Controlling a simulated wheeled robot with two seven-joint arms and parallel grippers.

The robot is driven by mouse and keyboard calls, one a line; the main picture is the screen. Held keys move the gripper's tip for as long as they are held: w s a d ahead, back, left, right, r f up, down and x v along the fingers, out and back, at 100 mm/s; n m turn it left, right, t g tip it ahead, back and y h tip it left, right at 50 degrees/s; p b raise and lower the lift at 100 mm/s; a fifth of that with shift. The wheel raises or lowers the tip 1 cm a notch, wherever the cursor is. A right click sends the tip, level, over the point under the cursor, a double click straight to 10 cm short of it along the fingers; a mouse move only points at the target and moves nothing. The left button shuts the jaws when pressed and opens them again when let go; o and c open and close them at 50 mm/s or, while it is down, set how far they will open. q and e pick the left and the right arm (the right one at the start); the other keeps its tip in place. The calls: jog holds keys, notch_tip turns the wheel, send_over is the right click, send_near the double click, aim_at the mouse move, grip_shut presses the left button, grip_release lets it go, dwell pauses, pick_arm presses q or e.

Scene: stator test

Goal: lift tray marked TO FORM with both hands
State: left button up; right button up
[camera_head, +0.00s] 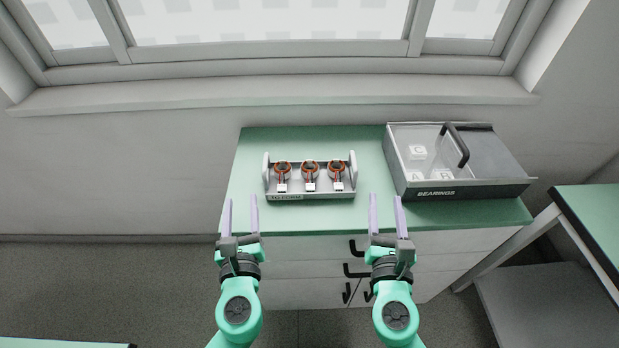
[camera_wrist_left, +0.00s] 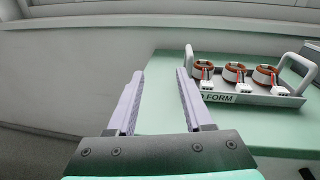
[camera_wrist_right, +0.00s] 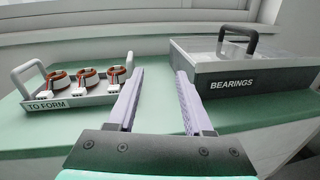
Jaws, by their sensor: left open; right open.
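The grey tray marked TO FORM (camera_head: 322,196) sits on the green top of the cabinet and holds three stators with copper-coloured rings and white connectors. It has an upright handle at each end, the left handle (camera_head: 266,171) and the right handle (camera_head: 352,169). The tray also shows in the left wrist view (camera_wrist_left: 247,99) and in the right wrist view (camera_wrist_right: 88,102). My left gripper (camera_head: 241,214) is open and empty, in front of the tray and left of it. My right gripper (camera_head: 386,212) is open and empty, in front of the tray and right of it. Neither touches the tray.
A dark-fronted BEARINGS box (camera_head: 470,188) with a partly clear lid and black handle stands right of the tray. The green cabinet top (camera_head: 300,215) is clear before the tray. A window and sill (camera_head: 270,93) are behind. Another green table (camera_head: 600,215) stands at right.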

aim_at(265, 159)
pick_arm(q)
jog(key=d+m, duration=0.1)
jog(key=d+m+h, duration=0.1)
jog(key=d+m, duration=0.1)
jog(key=d+m+t+h, duration=0.1)
jog(key=m, duration=0.1)
jog(key=shift+s+d+f, duration=0.1)
jog(key=shift+s+d, duration=0.05)
jog(key=shift+s, duration=0.15)
pick_arm(e)
jog(key=a+n+y, duration=0.1)
jog(key=a+f+n, duration=0.1)
jog(key=a+n, duration=0.1)
jog(key=a+n+y, duration=0.1)
jog(key=n, duration=0.1)
jog(key=shift+s+a+f+y, duration=0.2)
jog(key=shift+s+y, duration=0.1)
jog(key=shift+s, duration=0.1)
pick_arm(q)
jog(key=w, duration=0.9)
jog(key=w+a, duration=0.1)
jog(key=w, duration=0.4)
jog(key=shift+w, duration=0.35)
pick_arm(e)
jog(key=w, duration=1.4)
jog(key=shift+w+a, duration=0.35)
pick_arm(q)
grip_shut()
pick_arm(e)
grip_shut()
